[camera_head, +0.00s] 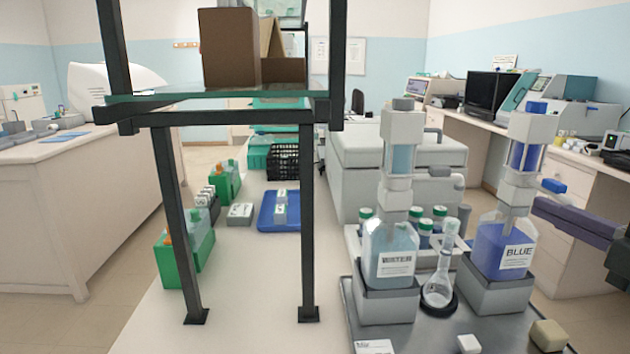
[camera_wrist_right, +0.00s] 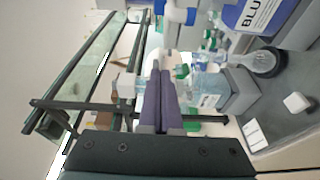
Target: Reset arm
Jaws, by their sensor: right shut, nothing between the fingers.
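My right gripper (camera_head: 540,203) comes in from the right edge of the head view. Its long dark purple fingers are shut together with nothing between them, and they point left just beside the BLUE bottle (camera_head: 508,248). The closed fingers also fill the middle of the right wrist view (camera_wrist_right: 162,90). Whether the fingers touch the bottle's dispenser is not clear. The bottle of pale liquid (camera_head: 390,252) stands to its left. A small flask (camera_head: 439,288) stands between the two bottles. My left gripper is in neither view.
A dark metal frame with a glass shelf (camera_head: 150,97) stands on the bench at left, with a brown box (camera_head: 228,48) on it. A grey tray (camera_head: 470,338) lies under the bottles. A blue tray (camera_head: 266,222) and green racks stand behind. Bare bench (camera_head: 245,290) shows between the frame's legs.

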